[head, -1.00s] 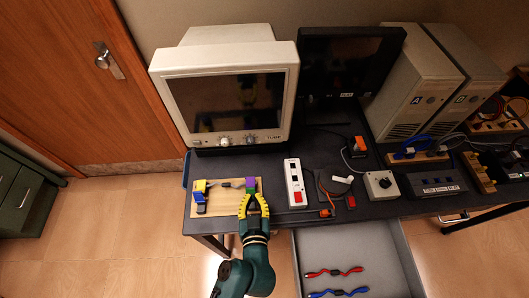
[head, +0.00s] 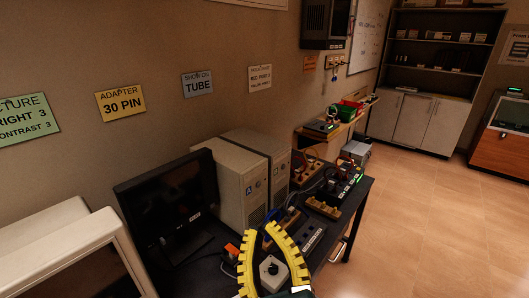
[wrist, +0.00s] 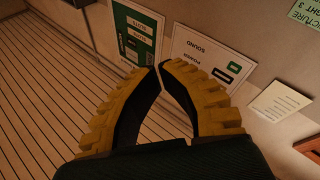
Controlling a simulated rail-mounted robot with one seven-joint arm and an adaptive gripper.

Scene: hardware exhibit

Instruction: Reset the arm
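My gripper (head: 261,228) shows at the bottom of the head view, in front of the dark table with the computers. Its two yellow ribbed fingers bow outward, and their tips come close together. In the wrist view the fingertips (wrist: 160,66) nearly meet, and the gap between the fingers is empty. The gripper holds nothing that I can see. Most of my arm is out of the head view.
A white dial box (head: 271,272) shows between the fingers. A black monitor (head: 170,205) and computer towers (head: 232,185) stand behind. A cream monitor (head: 75,262) is at lower left. Wall signs (wrist: 205,55) face the wrist camera. Open floor (head: 430,220) lies to the right.

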